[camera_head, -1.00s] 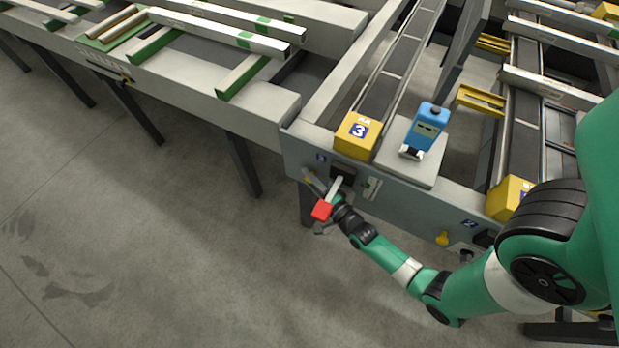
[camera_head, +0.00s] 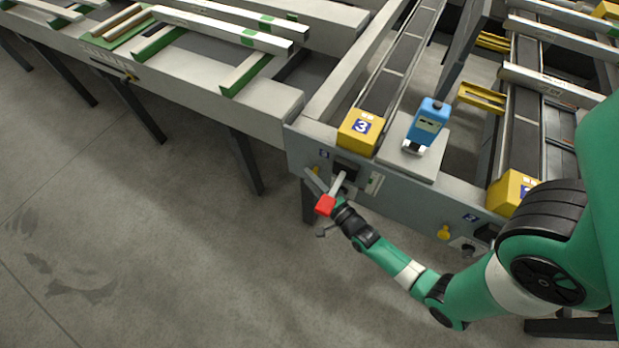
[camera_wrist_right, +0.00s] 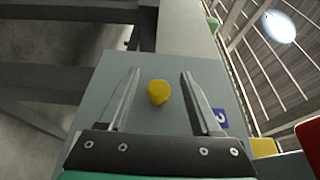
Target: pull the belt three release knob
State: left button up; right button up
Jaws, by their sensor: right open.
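The yellow belt three release knob (camera_head: 315,170) sticks out of the grey end panel below the yellow block marked 3 (camera_head: 360,132). It is small and partly covered by a finger in the head view. In the right wrist view the round knob (camera_wrist_right: 158,92) shows between the two fingers, apart from both. My right gripper (camera_head: 325,178) is open and empty at the panel, with its fingers on either side of the knob. It also shows in the wrist view (camera_wrist_right: 160,72). My left gripper is not in view.
A black box (camera_head: 346,169) and a light label strip (camera_head: 374,183) are on the panel right of the knob. Another yellow knob (camera_head: 444,232) is farther right. A blue device (camera_head: 427,124) stands on the ledge above. The floor (camera_head: 150,230) at left is clear.

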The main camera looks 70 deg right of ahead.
jog(key=p+v, duration=0.2)
jog(key=v, duration=0.9)
